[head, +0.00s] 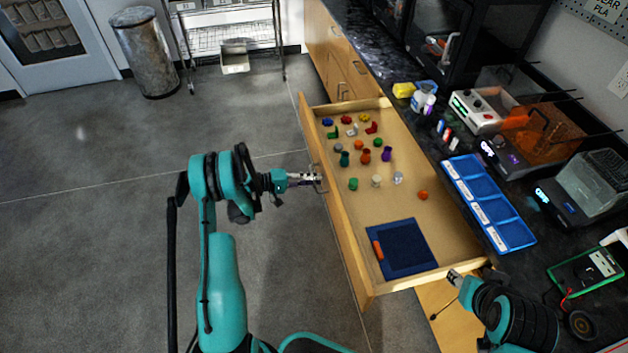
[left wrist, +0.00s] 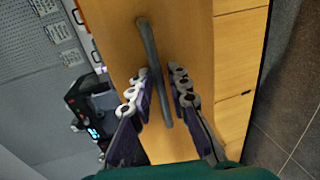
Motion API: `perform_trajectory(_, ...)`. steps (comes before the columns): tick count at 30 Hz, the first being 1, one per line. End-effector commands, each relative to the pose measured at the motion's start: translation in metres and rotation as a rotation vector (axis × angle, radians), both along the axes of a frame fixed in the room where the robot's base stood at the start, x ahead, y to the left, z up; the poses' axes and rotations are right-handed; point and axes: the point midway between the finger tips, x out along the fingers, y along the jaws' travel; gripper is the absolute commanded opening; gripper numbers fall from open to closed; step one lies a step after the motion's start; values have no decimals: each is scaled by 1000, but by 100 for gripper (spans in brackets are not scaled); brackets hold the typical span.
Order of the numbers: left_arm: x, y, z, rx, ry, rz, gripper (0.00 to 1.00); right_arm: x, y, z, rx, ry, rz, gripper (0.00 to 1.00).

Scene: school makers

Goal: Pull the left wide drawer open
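The wide wooden drawer (head: 343,224) is pulled far out from under the dark counter. Its inside shows from above, with several small coloured pieces and a blue mat in it. My left gripper (head: 312,179) is at the drawer's front face, at the dark bar handle (left wrist: 147,45). In the left wrist view the handle runs slightly tilted between the two fingers of my left gripper (left wrist: 160,90), which are close on either side of it. The exact contact is hard to see. My right gripper (head: 454,278) is near the drawer's near right corner; its fingers are too unclear to read.
Closed drawers (head: 345,65) are farther back along the cabinet. The counter holds a blue tray (head: 488,203), a white device (head: 477,110) and other equipment. A metal bin (head: 147,52) and a wire rack (head: 228,40) stand at the back. The grey floor left of the drawer is clear.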

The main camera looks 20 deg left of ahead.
Motion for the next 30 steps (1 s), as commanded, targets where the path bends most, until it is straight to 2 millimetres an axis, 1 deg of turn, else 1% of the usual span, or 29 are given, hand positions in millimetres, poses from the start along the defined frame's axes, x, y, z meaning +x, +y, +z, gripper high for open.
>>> perform_trajectory(5,-15,22,6,0,0,5,17,0,0,0,0,0,0,40)
perform_trajectory(12,-45,64,16,0,0,5,17,0,0,0,0,0,0,40)
perform_trajectory(16,-58,81,20,0,0,3,17,0,0,0,0,0,0,40)
perform_trajectory(21,-66,92,23,0,0,1,17,0,0,0,0,0,0,40)
perform_trajectory(30,-68,93,24,0,0,0,17,0,0,0,0,0,0,40)
